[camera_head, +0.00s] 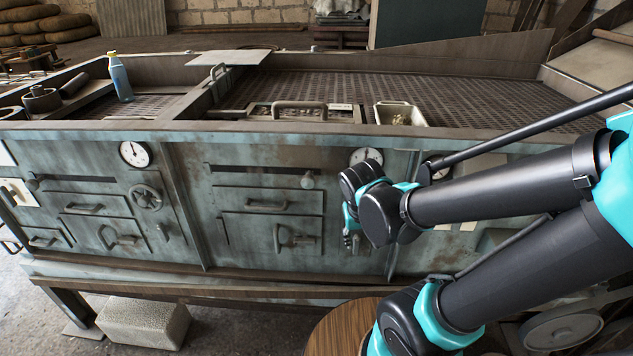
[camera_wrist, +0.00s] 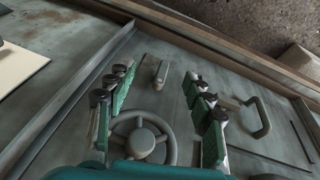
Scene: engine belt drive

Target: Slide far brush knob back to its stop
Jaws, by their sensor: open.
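Two round knobs sit by dark horizontal slots in the machine's front, in the head view. One grey knob (camera_head: 307,181) is at the right end of the right panel's slot (camera_head: 258,172). The other knob (camera_head: 32,184) is at the left end of the left panel's slot (camera_head: 78,179). I cannot tell which is the far brush knob. My gripper (camera_head: 350,232) is open, right of and lower than the right panel's knob, apart from it. In the wrist view its spread fingers (camera_wrist: 160,82) frame a handwheel (camera_wrist: 145,138) and a small lever (camera_wrist: 160,72). Nothing shows held.
A door handle (camera_head: 297,240) and drawer handle (camera_head: 252,205) stick out below the right slot. Another handwheel (camera_head: 147,198) is on the left panel. A blue bottle (camera_head: 120,77) and a pale tray (camera_head: 399,114) are on top. A wooden round top (camera_head: 335,326) stands below my arm.

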